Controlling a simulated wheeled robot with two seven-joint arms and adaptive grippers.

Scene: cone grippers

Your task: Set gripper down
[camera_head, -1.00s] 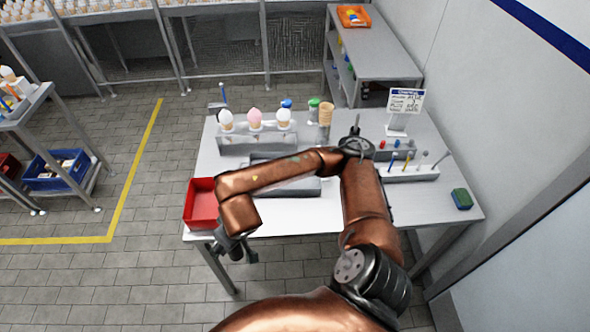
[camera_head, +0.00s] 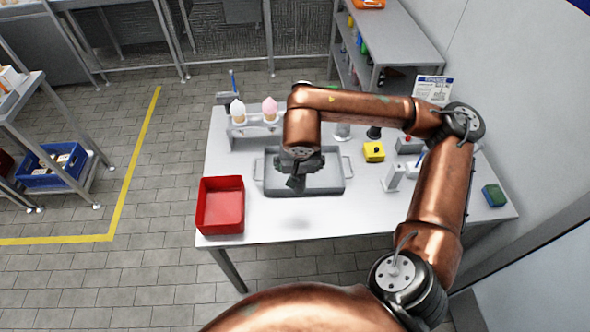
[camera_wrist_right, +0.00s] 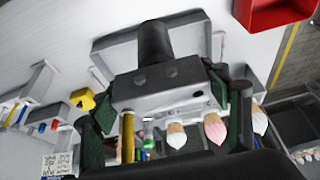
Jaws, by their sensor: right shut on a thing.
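My right gripper (camera_head: 301,163) hangs over the grey tray (camera_head: 334,187) in the middle of the table. In the right wrist view its dark green fingers (camera_wrist_right: 168,98) stand on either side of a held gripper tool (camera_wrist_right: 155,82), a grey block with a dark cylinder. In the head view the held tool (camera_head: 296,183) is small and dark, partly hidden under my wrist. I cannot tell whether it touches the tray. My left gripper is not in view.
A red bin (camera_head: 220,232) stands left of the tray. Behind it is a cone rack with a white-topped cone (camera_head: 237,110) and a pink-topped cone (camera_head: 269,106). A yellow box (camera_head: 374,152) and a blue-green block (camera_head: 494,195) are to the right. The table front is clear.

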